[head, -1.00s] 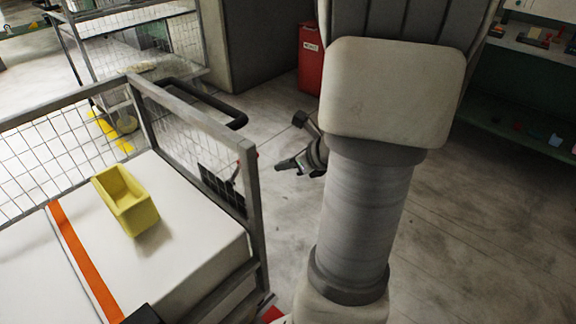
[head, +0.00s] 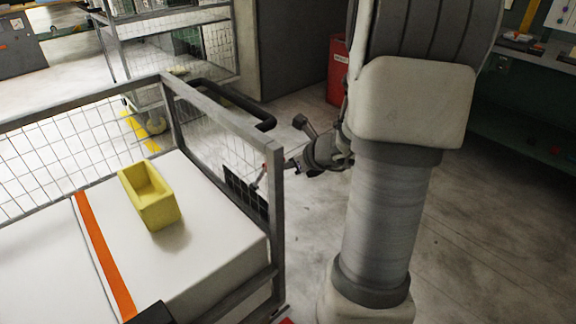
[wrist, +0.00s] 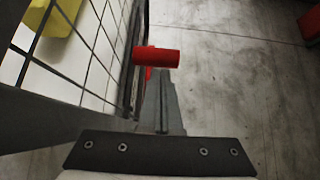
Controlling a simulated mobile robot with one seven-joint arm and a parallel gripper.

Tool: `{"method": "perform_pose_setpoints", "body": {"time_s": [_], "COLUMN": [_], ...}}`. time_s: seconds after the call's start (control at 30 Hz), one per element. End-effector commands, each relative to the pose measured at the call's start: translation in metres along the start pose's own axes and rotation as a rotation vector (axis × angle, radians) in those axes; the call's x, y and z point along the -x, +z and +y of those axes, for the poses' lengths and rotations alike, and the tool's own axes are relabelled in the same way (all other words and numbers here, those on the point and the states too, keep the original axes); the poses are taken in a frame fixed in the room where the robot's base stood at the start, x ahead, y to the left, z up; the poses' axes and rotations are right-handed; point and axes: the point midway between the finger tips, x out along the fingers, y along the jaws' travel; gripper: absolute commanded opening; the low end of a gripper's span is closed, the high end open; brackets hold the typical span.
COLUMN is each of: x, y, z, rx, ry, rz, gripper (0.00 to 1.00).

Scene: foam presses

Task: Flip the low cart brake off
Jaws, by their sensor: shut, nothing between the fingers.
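The low cart brake is a lever with a red grip (wrist: 157,57) on a dark plate (head: 246,189) at the cart's mesh end. In the head view the lever (head: 259,178) stands just left of the corner post. My gripper (head: 294,165) is shut and empty, just right of that post. In the wrist view my closed grey fingers (wrist: 162,98) point at the red grip, which lies across just beyond their tips. I cannot tell whether they touch. The lever's lower part is mostly hidden in the wrist view.
The cart's grey post (head: 276,205) and mesh wall stand close beside my gripper. A yellow bin (head: 158,213) sits on the cart's white load. A black handle bar (head: 235,103) juts from the frame. A red cabinet (head: 337,70) stands behind. The floor at right is clear.

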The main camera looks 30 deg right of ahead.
Motion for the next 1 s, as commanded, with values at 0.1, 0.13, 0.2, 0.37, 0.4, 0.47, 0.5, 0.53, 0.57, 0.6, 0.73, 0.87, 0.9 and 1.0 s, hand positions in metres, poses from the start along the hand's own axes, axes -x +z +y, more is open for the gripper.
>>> {"method": "perform_pose_setpoints", "body": {"time_s": [0.1, 0.13, 0.2, 0.37, 0.4, 0.47, 0.5, 0.53, 0.57, 0.6, 0.73, 0.87, 0.9, 1.0], "x": [0.002, 0.002, 0.003, 0.001, 0.001, 0.0, -0.001, -0.001, -0.001, -0.002, -0.004, -0.005, -0.006, -0.007], "y": [0.006, 0.007, 0.012, 0.019, 0.021, 0.024, 0.026, 0.027, 0.028, 0.03, 0.035, 0.04, 0.042, 0.046], "z": [0.0, 0.001, 0.0, 0.001, 0.001, 0.0, 0.0, 0.0, 0.0, 0.001, 0.0, 0.0, 0.0, 0.0], "rx": [0.0, 0.0, 0.0, -0.001, -0.001, -0.001, -0.001, -0.001, -0.001, -0.002, -0.001, -0.002, -0.001, -0.001], "ry": [0.003, 0.004, 0.005, 0.006, 0.006, 0.005, 0.006, 0.005, 0.005, 0.005, 0.005, 0.004, 0.005, 0.003], "rz": [0.014, 0.02, 0.039, 0.084, 0.095, 0.111, 0.121, 0.129, 0.137, 0.147, 0.179, 0.21, 0.219, 0.241], "gripper": [0.0, 0.0, 0.0, 0.0, 0.0, 0.0, 0.0, 0.0, 0.0, 0.0, 0.0, 0.0, 0.0, 0.0]}}
